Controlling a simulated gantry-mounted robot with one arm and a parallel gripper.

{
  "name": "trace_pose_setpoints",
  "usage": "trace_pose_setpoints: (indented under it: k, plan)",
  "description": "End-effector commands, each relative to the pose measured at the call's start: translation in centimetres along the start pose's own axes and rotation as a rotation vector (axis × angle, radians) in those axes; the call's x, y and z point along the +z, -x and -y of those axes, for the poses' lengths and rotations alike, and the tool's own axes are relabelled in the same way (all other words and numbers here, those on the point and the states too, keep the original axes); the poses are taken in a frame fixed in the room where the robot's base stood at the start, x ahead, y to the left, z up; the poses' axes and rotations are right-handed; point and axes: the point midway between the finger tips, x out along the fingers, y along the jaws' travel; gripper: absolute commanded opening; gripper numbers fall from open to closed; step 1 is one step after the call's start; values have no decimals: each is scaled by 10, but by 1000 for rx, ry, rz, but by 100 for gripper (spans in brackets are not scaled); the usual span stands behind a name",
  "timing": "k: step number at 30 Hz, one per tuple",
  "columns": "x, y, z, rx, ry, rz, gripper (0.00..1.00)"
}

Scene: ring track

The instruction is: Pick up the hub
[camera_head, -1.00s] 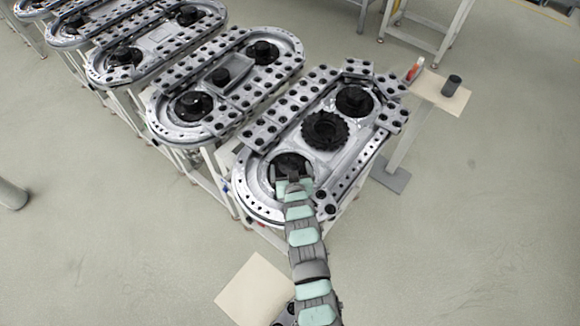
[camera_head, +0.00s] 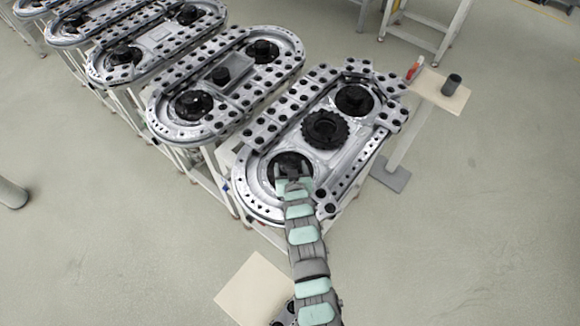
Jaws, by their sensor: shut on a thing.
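The nearest ring track (camera_head: 251,200) carries several black round parts along its middle. My gripper (camera_head: 292,174) is at its near end, over a black round seat (camera_head: 282,160). The jaws are shut on a small dark part at the middle of this seat, which I take to be the hub. The gripper and its shadowy surroundings hide most of it, and I cannot tell whether it is lifted. A toothed black wheel (camera_head: 325,129) sits mid-track, and another black round part (camera_head: 354,100) sits at the far end.
A small side table (camera_head: 432,92) at the right holds a black cylinder (camera_head: 452,85) and a red-and-white item (camera_head: 414,68). A neighbouring ring track (camera_head: 167,126) stands close on the left, with more behind. A pale board (camera_head: 253,285) lies low in front. Floor at right is clear.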

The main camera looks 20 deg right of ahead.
Motion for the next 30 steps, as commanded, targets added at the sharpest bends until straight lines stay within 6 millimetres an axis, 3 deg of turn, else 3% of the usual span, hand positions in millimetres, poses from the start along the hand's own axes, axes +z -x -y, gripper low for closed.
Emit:
trace_pose_setpoints:
  k: [13, 23, 30]
  plan:
    - [-1, 0, 0, 0, 0, -1, 0]
    - [-3, 1, 0, 0, 0, -2, 0]
    - [-18, 8, 0, -1, 1, -8, 0]
